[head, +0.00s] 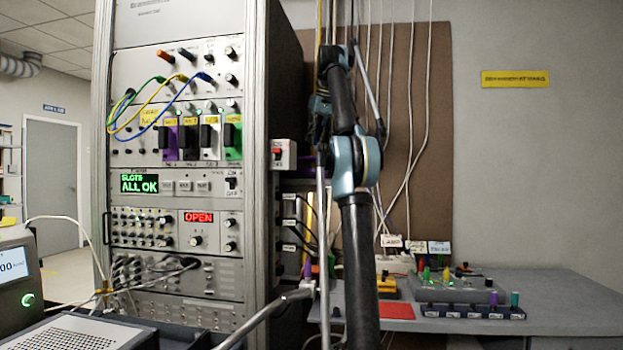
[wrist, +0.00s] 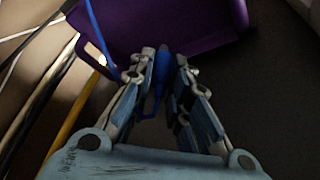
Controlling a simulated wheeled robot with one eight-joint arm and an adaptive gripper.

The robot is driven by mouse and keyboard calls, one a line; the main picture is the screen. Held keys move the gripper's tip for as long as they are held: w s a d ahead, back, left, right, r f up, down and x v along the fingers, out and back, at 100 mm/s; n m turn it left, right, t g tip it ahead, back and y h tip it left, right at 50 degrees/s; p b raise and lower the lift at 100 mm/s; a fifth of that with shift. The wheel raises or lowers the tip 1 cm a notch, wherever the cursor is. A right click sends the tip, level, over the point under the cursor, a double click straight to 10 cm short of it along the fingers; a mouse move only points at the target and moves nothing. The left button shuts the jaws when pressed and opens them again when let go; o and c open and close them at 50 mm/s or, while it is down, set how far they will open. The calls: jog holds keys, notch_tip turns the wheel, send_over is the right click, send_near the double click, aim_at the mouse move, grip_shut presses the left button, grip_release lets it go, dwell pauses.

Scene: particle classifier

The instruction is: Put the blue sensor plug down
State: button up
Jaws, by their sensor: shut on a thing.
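In the wrist view my gripper (wrist: 163,60) is shut on the blue sensor plug (wrist: 162,63), a slim dark-blue piece between the fingertips. A blue cable (wrist: 96,35) runs up to the left of the fingers, and a blue loop hangs between them. A purple object (wrist: 195,25) with a handle-like opening lies just beyond the fingertips; I cannot tell whether the plug touches it. In the head view my arm rises right of the rack, and the plug cannot be made out there.
A grey bench (head: 560,310) at the right holds a grey panel (head: 450,290), a blue plug rail (head: 470,313) and a red mat (head: 395,311). Several cables hang on the brown board (head: 402,100).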

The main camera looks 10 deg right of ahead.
aim_at(315, 145)
jog(key=shift+d+f, duration=0.15)
jog(key=shift+f, duration=0.5)
jog(key=f, duration=0.4)
jog(key=shift+a+f, duration=0.2)
jog(key=shift+f, duration=2.1)
jog(key=shift+f, duration=0.2)
jog(key=o, duration=0.9)
jog(key=shift+c, duration=0.2)
jog(key=v, duration=1.2)
jog(key=shift+r, duration=0.25)
